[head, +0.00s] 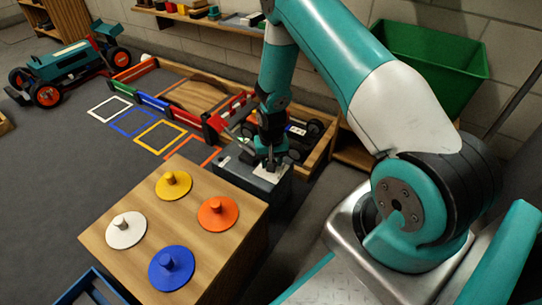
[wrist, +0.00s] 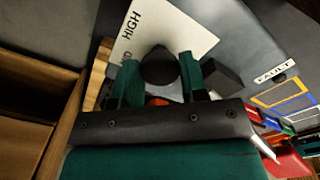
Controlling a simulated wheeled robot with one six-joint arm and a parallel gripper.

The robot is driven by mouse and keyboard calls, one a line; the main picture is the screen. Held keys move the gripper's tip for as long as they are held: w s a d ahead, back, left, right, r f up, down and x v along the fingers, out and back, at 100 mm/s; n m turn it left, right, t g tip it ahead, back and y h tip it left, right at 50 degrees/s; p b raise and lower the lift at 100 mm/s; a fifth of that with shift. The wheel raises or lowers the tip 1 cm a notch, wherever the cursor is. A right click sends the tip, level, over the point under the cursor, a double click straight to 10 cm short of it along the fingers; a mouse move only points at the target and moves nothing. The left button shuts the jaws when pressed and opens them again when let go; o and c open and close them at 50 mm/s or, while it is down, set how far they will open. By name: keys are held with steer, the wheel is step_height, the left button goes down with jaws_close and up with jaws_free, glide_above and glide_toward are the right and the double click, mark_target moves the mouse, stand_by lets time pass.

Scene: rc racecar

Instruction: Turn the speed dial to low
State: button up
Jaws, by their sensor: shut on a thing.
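The speed dial is a dark round knob (wrist: 160,66) on a white label plate (wrist: 185,30) in the wrist view. The word HIGH shows on the plate, and part of another word ending in D shows near the left finger; the rest is covered. My gripper (wrist: 158,75) has its teal fingers on either side of the knob and is shut on it. In the head view my gripper (head: 270,163) points down onto the top of a dark grey box (head: 235,175). The pointer of the dial cannot be made out.
A wooden block (head: 135,205) with white, yellow, orange and blue knobbed discs stands in front of the grey box. Wooden-edged trays (head: 322,150) lie behind. A green bin (head: 430,60) stands at the back right. A teal racecar (head: 65,65) is at far left.

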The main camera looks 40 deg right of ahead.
steer(key=shift+n, duration=0.4)
steer(key=o, duration=0.9)
steer(key=shift+r, duration=0.1)
step_height(320, 180, up, 17)
steer(key=p, duration=0.8)
steer(key=shift+r, duration=0.1)
